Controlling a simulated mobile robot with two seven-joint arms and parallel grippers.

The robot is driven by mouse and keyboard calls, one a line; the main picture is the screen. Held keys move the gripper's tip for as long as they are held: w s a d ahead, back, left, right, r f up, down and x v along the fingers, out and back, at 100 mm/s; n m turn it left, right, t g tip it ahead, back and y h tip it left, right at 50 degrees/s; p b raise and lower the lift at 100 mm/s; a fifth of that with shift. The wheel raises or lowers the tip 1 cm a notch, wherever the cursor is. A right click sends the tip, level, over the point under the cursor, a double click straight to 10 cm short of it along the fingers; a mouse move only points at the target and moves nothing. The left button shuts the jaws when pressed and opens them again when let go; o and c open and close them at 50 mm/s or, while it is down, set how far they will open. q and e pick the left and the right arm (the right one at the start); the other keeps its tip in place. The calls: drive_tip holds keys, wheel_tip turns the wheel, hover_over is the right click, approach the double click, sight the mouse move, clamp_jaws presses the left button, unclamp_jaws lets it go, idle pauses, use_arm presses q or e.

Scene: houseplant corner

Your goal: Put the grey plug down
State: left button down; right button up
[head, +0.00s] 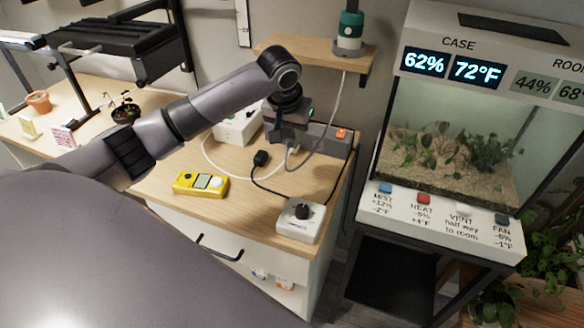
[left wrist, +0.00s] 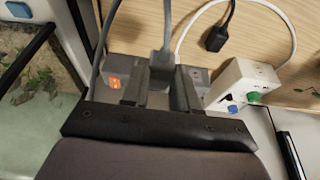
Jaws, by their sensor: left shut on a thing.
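My left gripper (head: 289,143) is over the back of the wooden bench, beside the grey power strip (head: 328,140) with its orange switch. In the left wrist view its fingers (left wrist: 162,88) are shut on the grey plug (left wrist: 162,62), whose grey cord runs up out of the picture. The power strip (left wrist: 197,78) also shows there, right around the plug. I cannot tell whether the plug sits in a socket or just above the strip. In the head view the gripper largely hides the plug. My right gripper is not in view.
A black plug (head: 261,158) lies on the bench, left of the gripper. A white box with a black knob (head: 299,220) stands at the front right, a yellow meter (head: 200,183) at the front. A white box (head: 238,128) is behind. A glass terrarium (head: 450,150) stands right.

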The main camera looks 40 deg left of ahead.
use_arm(q)
approach(294, 177)
drive_tip(key=x, duration=0.5)
drive_tip(key=shift+w, duration=0.2)
drive_tip(key=shift+f, duration=0.25)
drive_tip(key=shift+f, duration=0.15)
drive_tip(key=c, duration=0.9)
unclamp_jaws()
drive_tip(key=shift+o, duration=0.2)
drive_tip(key=a+v, duration=0.1)
drive_tip(key=v, duration=1.1)
drive_tip(key=shift+d+r, duration=0.45)
drive_tip(key=shift+d, duration=0.05)
